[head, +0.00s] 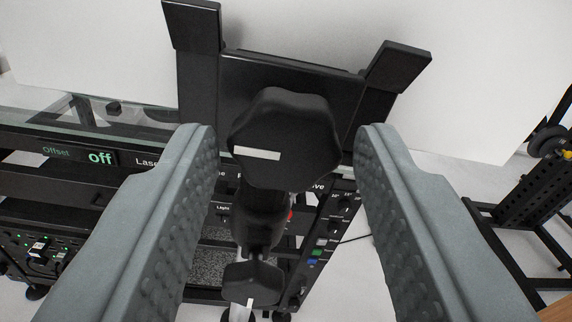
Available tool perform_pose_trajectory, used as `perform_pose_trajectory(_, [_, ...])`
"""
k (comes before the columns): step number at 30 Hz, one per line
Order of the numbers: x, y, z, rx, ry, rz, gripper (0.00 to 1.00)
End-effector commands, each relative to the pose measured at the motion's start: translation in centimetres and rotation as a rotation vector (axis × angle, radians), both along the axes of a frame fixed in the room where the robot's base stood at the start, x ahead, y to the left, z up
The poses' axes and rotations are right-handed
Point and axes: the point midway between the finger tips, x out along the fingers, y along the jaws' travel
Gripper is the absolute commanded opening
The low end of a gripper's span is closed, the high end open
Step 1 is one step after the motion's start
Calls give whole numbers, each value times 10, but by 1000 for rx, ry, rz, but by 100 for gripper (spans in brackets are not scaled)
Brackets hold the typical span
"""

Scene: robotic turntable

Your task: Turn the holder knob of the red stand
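A large black lobed knob (286,118) with a white mark on its face is in the middle of the head view. It sits in front of a black holder (300,82) with two upright arms. My gripper (285,140) is open. One finger is on each side of the knob, with a visible gap on both sides. A smaller black knob (253,283) with a white mark is lower down, on the black post (262,215). Only a small red patch (290,215) shows behind the post. I cannot tell whether it belongs to the red stand.
A black equipment rack stands behind, with a glass top (50,108), a display reading "off" (100,157) and a panel of small knobs and coloured buttons (325,235). Another black frame (535,190) is at the right. A pale wall (480,70) fills the back.

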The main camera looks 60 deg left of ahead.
Motion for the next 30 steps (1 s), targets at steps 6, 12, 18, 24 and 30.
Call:
perform_pose_trajectory(6, [0, 0, 0, 0, 0, 0, 11])
perform_pose_trajectory(12, [0, 0, 0, 6, 17, 0, 11])
perform_pose_trajectory(18, [0, 0, 0, 36, 93, 0, 11])
perform_pose_trajectory(24, [1, 0, 0, 90, 235, 0, 11])
perform_pose_trajectory(30, [1, -1, 0, 157, 411, 0, 11])
